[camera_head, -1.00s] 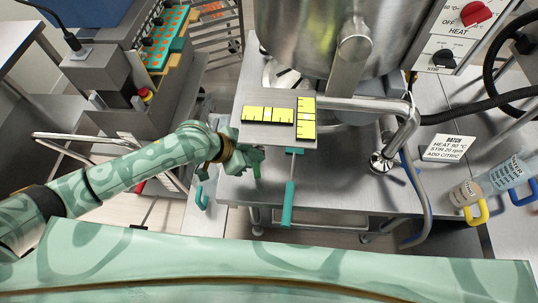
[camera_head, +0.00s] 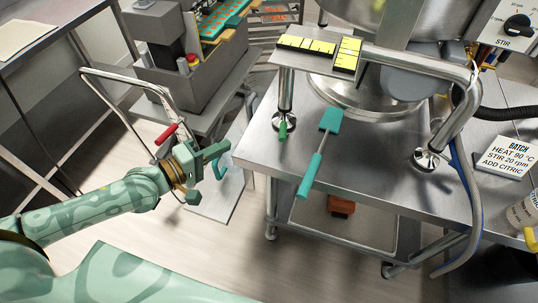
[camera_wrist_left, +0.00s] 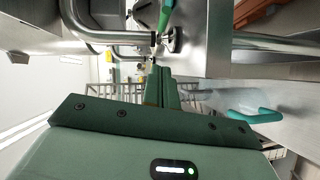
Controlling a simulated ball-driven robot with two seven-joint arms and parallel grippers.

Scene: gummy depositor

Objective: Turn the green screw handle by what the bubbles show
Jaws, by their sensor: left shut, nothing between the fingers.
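The green screw handle (camera_head: 283,130) hangs small beside a round metal foot (camera_head: 285,120) near the table's left corner. It also shows at the top of the left wrist view (camera_wrist_left: 166,14). Two yellow level vials with black marks, one lengthwise (camera_head: 306,44) and one crosswise (camera_head: 348,53), lie on the metal plate above; their bubbles are too small to read. My left gripper (camera_head: 226,149) is shut and empty, left of the handle and apart from it, outside the table's edge. Its closed fingers (camera_wrist_left: 162,88) show in the wrist view. My right gripper is in neither view.
A teal spatula (camera_head: 310,175) overhangs the table's front edge, right of the screw handle. A cart with a bent rail (camera_head: 128,79) stands left. A batch sign (camera_head: 508,157) and hose lie right.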

